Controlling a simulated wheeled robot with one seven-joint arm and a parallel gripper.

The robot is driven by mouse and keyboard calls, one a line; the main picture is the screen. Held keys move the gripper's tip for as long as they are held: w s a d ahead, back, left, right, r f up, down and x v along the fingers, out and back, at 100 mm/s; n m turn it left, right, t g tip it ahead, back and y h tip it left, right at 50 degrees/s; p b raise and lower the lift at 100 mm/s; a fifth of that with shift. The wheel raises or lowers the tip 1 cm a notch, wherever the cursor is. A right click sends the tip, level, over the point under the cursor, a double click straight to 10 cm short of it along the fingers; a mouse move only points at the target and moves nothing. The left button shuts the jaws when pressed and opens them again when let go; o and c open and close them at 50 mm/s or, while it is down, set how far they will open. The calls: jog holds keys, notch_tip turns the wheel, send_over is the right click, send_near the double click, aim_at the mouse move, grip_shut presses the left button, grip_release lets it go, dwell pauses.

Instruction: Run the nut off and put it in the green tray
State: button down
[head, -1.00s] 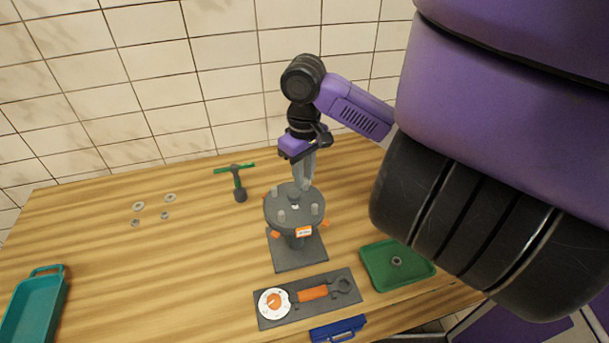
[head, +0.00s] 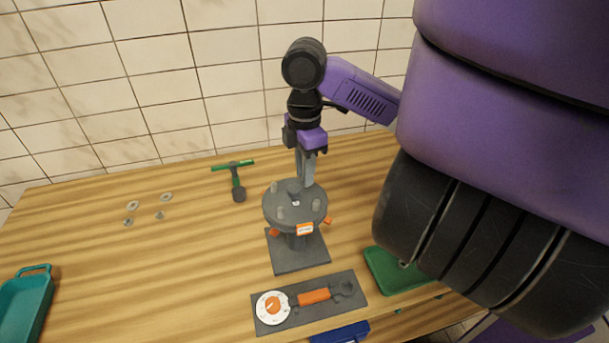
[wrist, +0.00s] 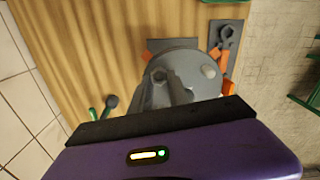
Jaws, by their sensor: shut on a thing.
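The grey round flange (head: 285,219) stands on its pedestal in the middle of the bench, with several upright studs on top. My gripper (head: 307,184) points down at the flange's far side and is shut at a stud there. The green tray (head: 383,276) is at the right, partly covered by my arm. A grey nut (head: 403,264) in it barely shows.
A dark board (head: 347,300) with a white dial and a wrench lies in front of the flange. A teal tray (head: 24,312) is far left. The left bench is mostly clear.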

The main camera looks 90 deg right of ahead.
jog(key=shift+n, duration=0.3)
jog(key=shift+r+p, duration=0.6)
jog(key=shift+r, duration=0.1)
jog(key=shift+r+p, duration=1.85)
jog(key=shift+r, duration=0.25)
